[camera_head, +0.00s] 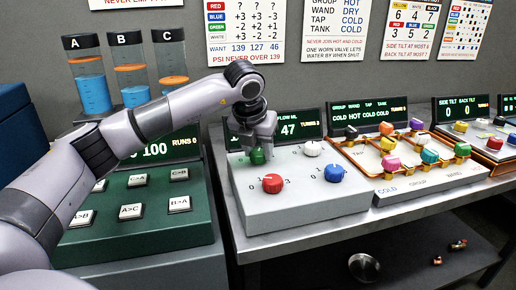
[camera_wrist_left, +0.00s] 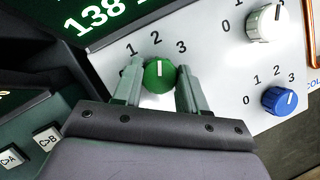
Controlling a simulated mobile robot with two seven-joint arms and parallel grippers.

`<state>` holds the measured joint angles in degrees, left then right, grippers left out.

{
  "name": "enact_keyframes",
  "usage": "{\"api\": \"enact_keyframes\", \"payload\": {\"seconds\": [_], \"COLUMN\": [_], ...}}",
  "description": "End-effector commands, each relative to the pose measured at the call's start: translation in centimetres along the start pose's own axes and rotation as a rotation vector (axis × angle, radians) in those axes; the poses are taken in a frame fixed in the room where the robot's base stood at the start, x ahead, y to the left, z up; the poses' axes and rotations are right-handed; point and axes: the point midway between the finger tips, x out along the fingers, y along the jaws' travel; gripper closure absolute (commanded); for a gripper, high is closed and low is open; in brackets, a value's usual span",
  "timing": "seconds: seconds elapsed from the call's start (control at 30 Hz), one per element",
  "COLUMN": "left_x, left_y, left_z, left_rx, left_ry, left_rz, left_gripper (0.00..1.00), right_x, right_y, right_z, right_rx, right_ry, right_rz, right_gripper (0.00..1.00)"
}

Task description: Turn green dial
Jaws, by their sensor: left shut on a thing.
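The green dial (camera_head: 258,156) is at the back left of the grey dial box (camera_head: 262,222), partly hidden by my left gripper (camera_head: 262,148) in the head view. In the left wrist view the green dial (camera_wrist_left: 159,76) sits between the two fingers of my left gripper (camera_wrist_left: 160,86), which is shut on it. The dial's white mark points up toward the 2 of its printed 1, 2, 3 scale; the 0 is hidden or unclear. My right gripper is not in view.
The same box carries a red dial (camera_head: 272,183), a blue dial (camera_head: 334,173) and a white dial (camera_head: 313,148) close by. A green button panel (camera_head: 140,226) stands left. A box with coloured knobs (camera_head: 415,170) stands right. My left arm crosses above the button panel.

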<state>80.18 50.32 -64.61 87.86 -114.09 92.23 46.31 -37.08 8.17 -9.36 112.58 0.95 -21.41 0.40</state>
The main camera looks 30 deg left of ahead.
Motion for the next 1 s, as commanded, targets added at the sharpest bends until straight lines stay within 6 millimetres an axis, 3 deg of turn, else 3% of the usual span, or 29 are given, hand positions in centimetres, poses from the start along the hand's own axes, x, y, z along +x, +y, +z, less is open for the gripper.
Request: {"api": "enact_keyframes", "payload": {"seconds": [1.0], "left_x": [-0.15], "left_y": [0.27], "left_z": [0.19], "left_rx": [0.639], "left_ry": [-0.002], "left_rz": [-0.267], "left_gripper": [0.89], "right_x": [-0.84], "right_y": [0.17], "right_z": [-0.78], "right_rx": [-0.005], "right_ry": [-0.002], "right_rz": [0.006], "right_gripper": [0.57]}}
